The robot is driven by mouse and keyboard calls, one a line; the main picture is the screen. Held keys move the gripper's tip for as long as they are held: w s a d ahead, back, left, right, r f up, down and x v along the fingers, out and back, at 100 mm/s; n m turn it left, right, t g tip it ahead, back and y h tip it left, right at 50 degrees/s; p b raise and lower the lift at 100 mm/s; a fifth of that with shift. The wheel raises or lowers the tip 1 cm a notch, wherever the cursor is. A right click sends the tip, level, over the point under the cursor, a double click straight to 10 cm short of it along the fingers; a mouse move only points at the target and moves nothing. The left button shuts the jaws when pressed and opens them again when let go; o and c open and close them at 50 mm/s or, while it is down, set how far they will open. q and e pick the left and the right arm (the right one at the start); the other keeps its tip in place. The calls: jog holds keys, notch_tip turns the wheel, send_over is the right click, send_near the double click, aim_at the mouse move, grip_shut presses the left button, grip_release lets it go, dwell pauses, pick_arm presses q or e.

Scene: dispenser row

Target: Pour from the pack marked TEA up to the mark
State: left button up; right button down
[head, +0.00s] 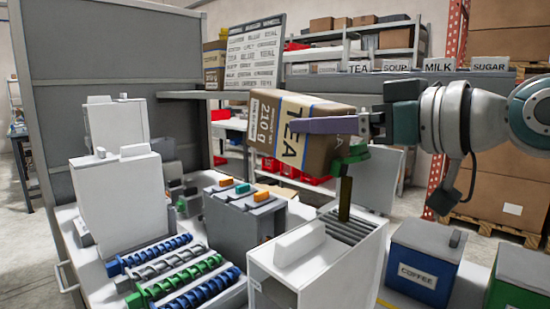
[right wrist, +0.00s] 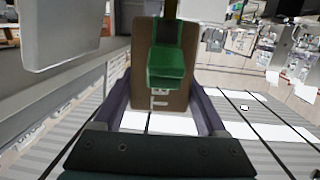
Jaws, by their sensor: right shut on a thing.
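The brown TEA pack (head: 318,155), with a blue band and "210 g" on its side, is tilted in the air. My right gripper (head: 290,125) is shut on it; one purple finger lies across its face. A green spout (head: 352,156) sits at the pack's lower right. A dark olive column (head: 345,195), apparently a stream, runs from the spout to the slatted top of a white container (head: 318,285). The right wrist view shows the pack (right wrist: 143,55) between both fingers, with the green spout (right wrist: 168,65). I cannot see a fill mark. My left gripper is not in view.
A blue COFFEE box (head: 422,272) and a green box (head: 520,285) stand right of the white container. Blue, grey and green augers (head: 180,280) lie to its left. A grey unit with coloured tabs (head: 240,215) and tall white containers (head: 118,195) stand behind. A lettered board (head: 253,55) stands at the back.

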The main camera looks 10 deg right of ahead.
dwell(0.4)
jog(key=shift+b, duration=0.35)
dwell(0.6)
dwell(0.4)
jog(key=shift+s+d+b, duration=0.1)
jog(key=shift+b, duration=0.35)
jog(key=shift+r, duration=0.1)
